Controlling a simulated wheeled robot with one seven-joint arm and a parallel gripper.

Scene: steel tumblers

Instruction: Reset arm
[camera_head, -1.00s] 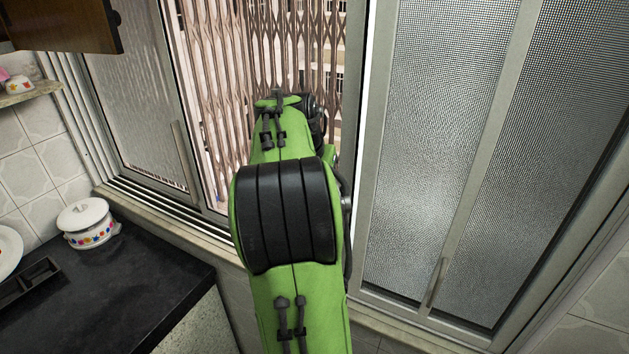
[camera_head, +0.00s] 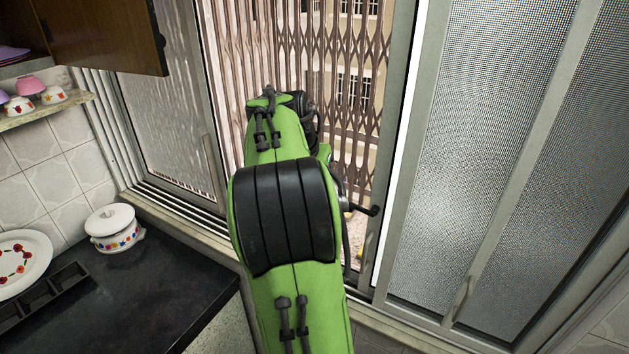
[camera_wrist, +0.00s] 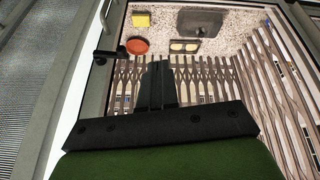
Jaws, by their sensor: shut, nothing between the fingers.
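My gripper (camera_wrist: 156,85) shows in the wrist view as two dark fingers lying together, shut and empty. They point toward a brown folding lattice (camera_wrist: 215,75) beyond a window opening. In the head view my green and black arm reaches forward to this opening and hides the gripper. No steel tumbler shows in either view.
A black handle (camera_head: 362,210) juts from the window frame (camera_head: 400,150) right of my arm; it also shows in the wrist view (camera_wrist: 110,53). A dark counter (camera_head: 190,270) at left holds a white lidded pot (camera_head: 115,232). A brown cabinet door (camera_head: 105,35) hangs upper left.

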